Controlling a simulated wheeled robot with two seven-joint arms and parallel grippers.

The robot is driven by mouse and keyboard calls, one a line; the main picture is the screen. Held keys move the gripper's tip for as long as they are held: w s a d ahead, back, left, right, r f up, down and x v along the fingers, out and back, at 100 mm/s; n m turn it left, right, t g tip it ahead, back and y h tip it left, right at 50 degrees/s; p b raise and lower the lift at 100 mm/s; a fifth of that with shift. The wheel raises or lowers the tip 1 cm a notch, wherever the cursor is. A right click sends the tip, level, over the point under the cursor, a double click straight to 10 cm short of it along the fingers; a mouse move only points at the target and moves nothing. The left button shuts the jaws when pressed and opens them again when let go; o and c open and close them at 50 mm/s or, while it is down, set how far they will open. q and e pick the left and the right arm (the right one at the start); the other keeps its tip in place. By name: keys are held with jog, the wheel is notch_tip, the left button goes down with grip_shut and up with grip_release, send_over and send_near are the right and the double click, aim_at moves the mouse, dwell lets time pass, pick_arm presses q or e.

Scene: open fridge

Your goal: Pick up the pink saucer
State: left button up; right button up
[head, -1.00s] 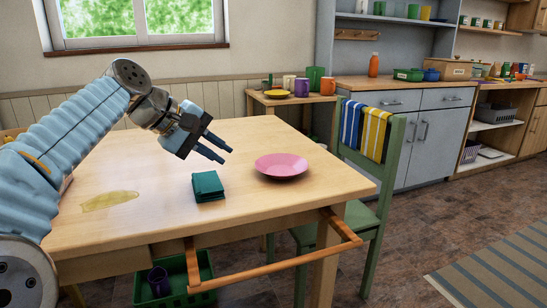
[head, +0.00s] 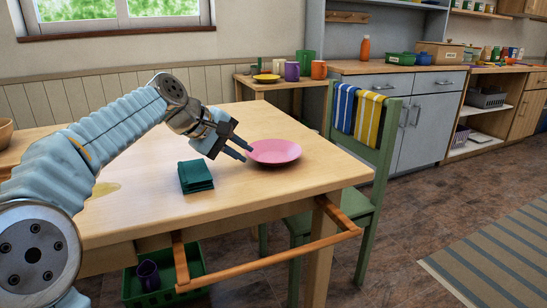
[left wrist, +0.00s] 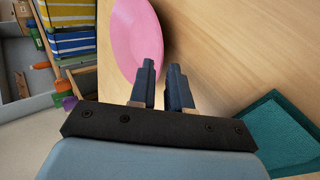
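The pink saucer (head: 274,151) lies flat on the wooden table near its right edge. It also shows at the top of the left wrist view (left wrist: 137,38). My left gripper (head: 245,152) is just left of the saucer, with its two dark fingers pointing at the rim. In the left wrist view the fingers (left wrist: 163,70) are parted by a narrow gap with nothing between them, close to the saucer's rim. I cannot tell whether they touch it. My right gripper is not in view.
Folded dark green cloths (head: 195,176) lie on the table (head: 240,196) just in front of the gripper. A yellowish spill (head: 105,189) lies to the left. A green chair (head: 368,150) with striped towels stands against the right side. A wooden rail (head: 270,262) juts out from the front.

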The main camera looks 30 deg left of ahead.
aim_at(248, 169)
pick_arm(q)
jog(key=x, duration=0.3)
jog(key=shift+c, duration=0.3)
grip_shut()
jog(key=shift+r, duration=0.1)
